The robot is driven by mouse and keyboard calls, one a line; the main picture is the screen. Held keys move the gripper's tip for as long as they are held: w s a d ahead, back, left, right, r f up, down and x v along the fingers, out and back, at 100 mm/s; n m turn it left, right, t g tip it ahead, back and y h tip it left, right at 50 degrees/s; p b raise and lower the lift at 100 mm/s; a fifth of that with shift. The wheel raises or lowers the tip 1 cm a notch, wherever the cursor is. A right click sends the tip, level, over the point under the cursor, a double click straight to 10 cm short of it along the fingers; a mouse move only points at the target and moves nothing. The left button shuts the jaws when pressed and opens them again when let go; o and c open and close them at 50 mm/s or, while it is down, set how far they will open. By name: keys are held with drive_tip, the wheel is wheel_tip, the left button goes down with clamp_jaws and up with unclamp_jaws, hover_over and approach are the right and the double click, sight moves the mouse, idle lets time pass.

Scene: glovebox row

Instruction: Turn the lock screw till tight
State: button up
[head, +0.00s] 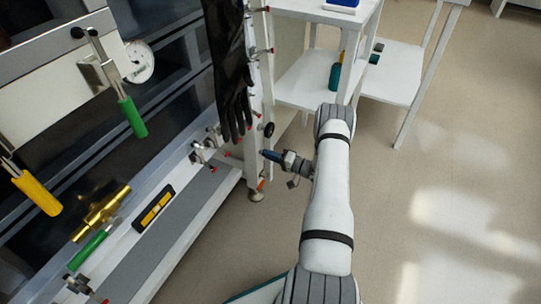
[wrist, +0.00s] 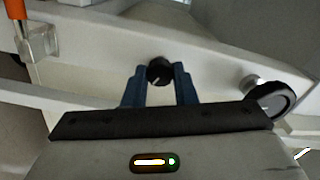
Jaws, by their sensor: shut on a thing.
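The lock screw (wrist: 159,71) is a small black round knob with a pale mark, on a white frame rail in the wrist view. My gripper (wrist: 160,80) has its two blue fingers on either side of the knob, shut on it. In the head view my gripper (head: 264,154) reaches left to the white end post of the glovebox frame. There the knob is hidden at the fingertips.
A larger black knob (wrist: 270,100) sits right of my gripper in the wrist view. A black glove (head: 232,85) hangs just above my gripper in the head view. Green-handled clamps (head: 132,117) are on the left. White tables (head: 310,80) stand behind; the floor at right is clear.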

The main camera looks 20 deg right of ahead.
drive_tip(key=m, duration=1.2)
drive_tip(key=shift+m+p, duration=0.3)
drive_tip(key=shift+p, duration=0.05)
drive_tip(key=shift+w, duration=0.1)
drive_tip(key=o, duration=1)
drive_tip(key=shift+d, duration=0.1)
drive_tip(key=p+v, duration=0.2)
drive_tip(key=v, duration=0.5)
drive_tip(key=shift+s+d, duration=0.2)
drive_tip(key=shift+s, duration=0.15)
